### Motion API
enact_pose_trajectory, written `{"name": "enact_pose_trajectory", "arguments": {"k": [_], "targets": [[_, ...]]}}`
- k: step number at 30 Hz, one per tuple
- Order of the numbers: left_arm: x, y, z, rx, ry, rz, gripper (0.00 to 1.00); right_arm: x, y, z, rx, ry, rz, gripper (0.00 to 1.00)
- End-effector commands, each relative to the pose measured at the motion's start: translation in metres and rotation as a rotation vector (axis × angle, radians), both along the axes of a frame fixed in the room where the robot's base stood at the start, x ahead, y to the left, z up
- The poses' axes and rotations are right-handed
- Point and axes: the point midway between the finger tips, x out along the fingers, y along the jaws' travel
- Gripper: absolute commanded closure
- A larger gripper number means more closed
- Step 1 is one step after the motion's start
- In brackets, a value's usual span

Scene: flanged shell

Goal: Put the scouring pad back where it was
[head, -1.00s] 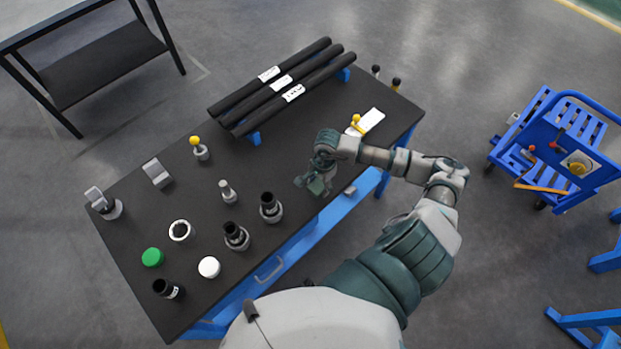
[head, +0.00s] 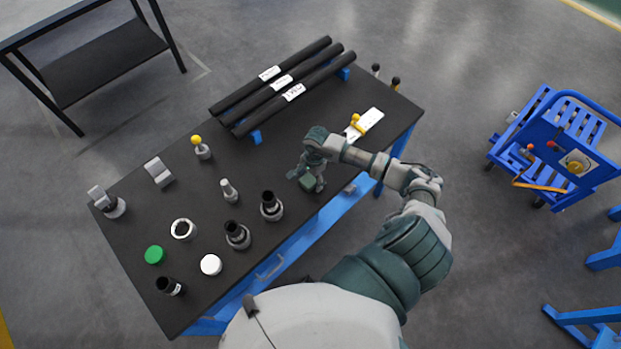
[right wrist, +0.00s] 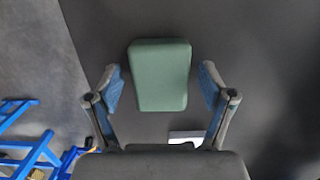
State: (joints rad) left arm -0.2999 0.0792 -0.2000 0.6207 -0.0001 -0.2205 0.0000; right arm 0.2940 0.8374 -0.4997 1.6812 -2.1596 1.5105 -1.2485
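The scouring pad is a green block (right wrist: 160,75) in the middle of the right wrist view. It also shows in the head view (head: 307,184), close to the table's front edge. My right gripper (right wrist: 160,86) is open, with one finger on each side of the pad and a visible gap to both. In the head view my right gripper (head: 306,177) is at the pad, pointing down. Whether the pad rests on the table top is hard to tell. My left gripper is not in view.
The dark table (head: 200,240) holds several fittings on the left, including a black-topped one (head: 271,206) near the pad. Three black tubes (head: 285,85) lie on blue supports behind. A white plate (head: 368,122) with a yellow part lies to the right. A blue cart (head: 560,150) stands apart.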

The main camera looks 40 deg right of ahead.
Motion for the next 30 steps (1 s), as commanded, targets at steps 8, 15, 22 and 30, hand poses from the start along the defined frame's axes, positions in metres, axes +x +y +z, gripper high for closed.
{"name": "enact_pose_trajectory", "arguments": {"k": [8, 15, 22, 30], "targets": [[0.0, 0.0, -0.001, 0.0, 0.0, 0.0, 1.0, 0.0, -0.001, 0.005, -0.001, -0.001, 0.0, 0.19], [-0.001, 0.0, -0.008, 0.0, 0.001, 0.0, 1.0, 0.002, -0.007, 0.048, -0.004, -0.006, 0.001, 0.19], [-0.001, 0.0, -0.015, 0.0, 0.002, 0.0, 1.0, 0.001, -0.013, 0.095, -0.003, -0.002, 0.001, 0.19], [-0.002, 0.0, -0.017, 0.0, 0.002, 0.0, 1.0, 0.001, -0.015, 0.119, 0.0, 0.0, 0.0, 0.19]]}}
